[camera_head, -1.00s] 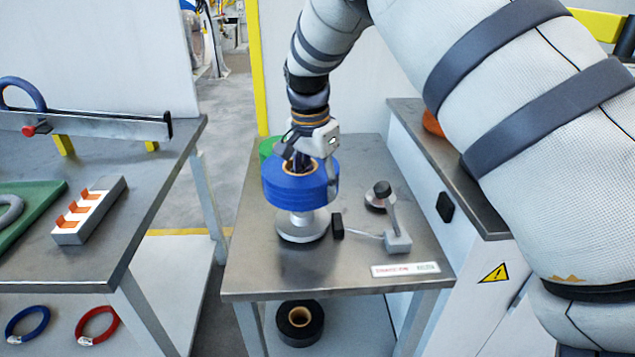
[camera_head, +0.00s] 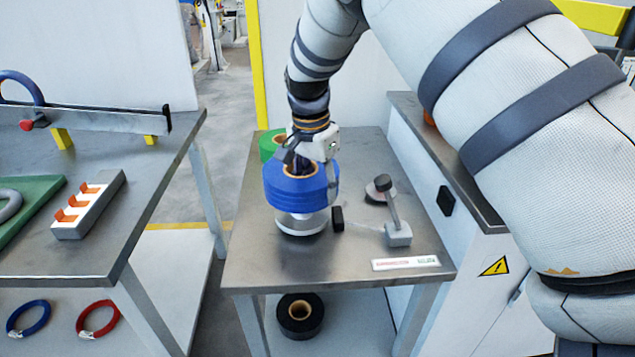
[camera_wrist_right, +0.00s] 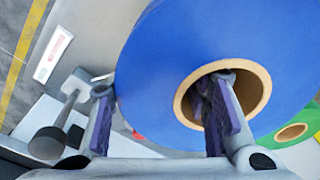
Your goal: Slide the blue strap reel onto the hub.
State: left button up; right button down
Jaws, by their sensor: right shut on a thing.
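The blue strap reel (camera_head: 301,192) is held level above the hub (camera_head: 302,228), a silver disc with a raised centre on the small steel table. A little of the hub's pale centre shows under the reel; I cannot tell whether it enters the core. My right gripper (camera_head: 304,163) is shut on the reel from above. In the right wrist view, the blue reel (camera_wrist_right: 190,45) has one finger of the gripper (camera_wrist_right: 160,115) inside its cardboard core and the other outside its rim. My left gripper is not in view.
A green reel (camera_head: 268,147) stands behind the blue one. A grey lever device (camera_head: 396,228) and a small black block (camera_head: 338,218) are right of the hub. A black reel (camera_head: 300,332) lies on the lower shelf. A workbench (camera_head: 110,240) stands at left.

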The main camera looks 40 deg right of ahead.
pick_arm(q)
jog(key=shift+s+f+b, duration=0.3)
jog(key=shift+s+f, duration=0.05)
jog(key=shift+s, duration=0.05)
pick_arm(e)
jog(key=shift+f, duration=2.2)
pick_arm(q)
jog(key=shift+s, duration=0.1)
pick_arm(e)
jog(key=c, duration=0.8)
grip_release()
jog(key=r, duration=0.4)
jog(key=a+r, duration=0.1)
jog(key=r, duration=0.7)
jog(key=shift+s+a, duration=0.15)
jog(key=shift+s, duration=0.15)
